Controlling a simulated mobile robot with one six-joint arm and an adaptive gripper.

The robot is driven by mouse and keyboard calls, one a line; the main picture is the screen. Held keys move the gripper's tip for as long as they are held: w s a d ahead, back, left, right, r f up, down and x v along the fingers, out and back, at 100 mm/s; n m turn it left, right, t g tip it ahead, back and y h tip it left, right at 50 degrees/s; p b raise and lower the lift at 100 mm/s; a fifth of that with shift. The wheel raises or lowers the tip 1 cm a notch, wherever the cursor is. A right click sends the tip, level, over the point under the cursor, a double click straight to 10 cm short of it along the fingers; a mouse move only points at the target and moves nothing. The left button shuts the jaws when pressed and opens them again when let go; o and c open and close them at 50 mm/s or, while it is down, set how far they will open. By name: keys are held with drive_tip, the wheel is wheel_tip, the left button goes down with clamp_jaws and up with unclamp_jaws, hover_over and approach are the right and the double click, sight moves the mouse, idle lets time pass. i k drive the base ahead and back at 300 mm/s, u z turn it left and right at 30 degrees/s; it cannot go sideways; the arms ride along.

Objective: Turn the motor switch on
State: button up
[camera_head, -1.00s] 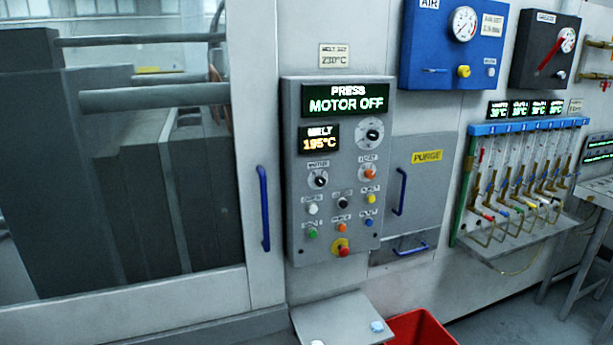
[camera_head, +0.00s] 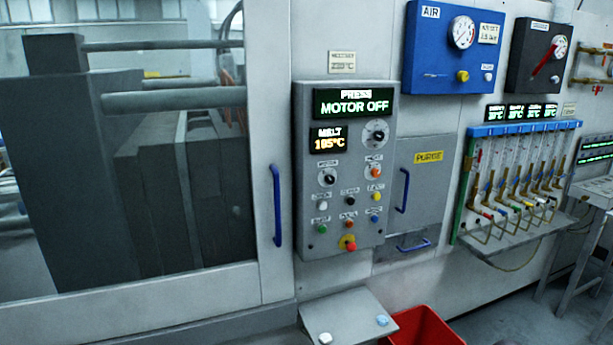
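The motor switch (camera_head: 327,178) is a black rotary knob on a pale round plate, under a small "MOTOR" label, at the left of the grey press control panel (camera_head: 311,222). Its exact pointer angle is too small to tell. The green-lit display (camera_head: 353,103) at the panel's top reads "PRESS MOTOR OFF". A smaller display (camera_head: 328,139) shows the melt temperature, about 185 or 195°C. My gripper is not in this view.
A larger dial (camera_head: 376,133), several coloured buttons and a red emergency knob (camera_head: 350,246) share the panel. A blue door handle (camera_head: 277,205) stands just left. Below are a sloped grey box (camera_head: 345,312) and a red bin (camera_head: 425,328). A purge cover (camera_head: 427,190) is right.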

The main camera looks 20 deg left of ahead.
sight(329, 179)
drive_tip(key=u, duration=0.9)
drive_tip(key=k, duration=1)
drive_tip(key=z, duration=0.05)
drive_tip(key=i, duration=0.8)
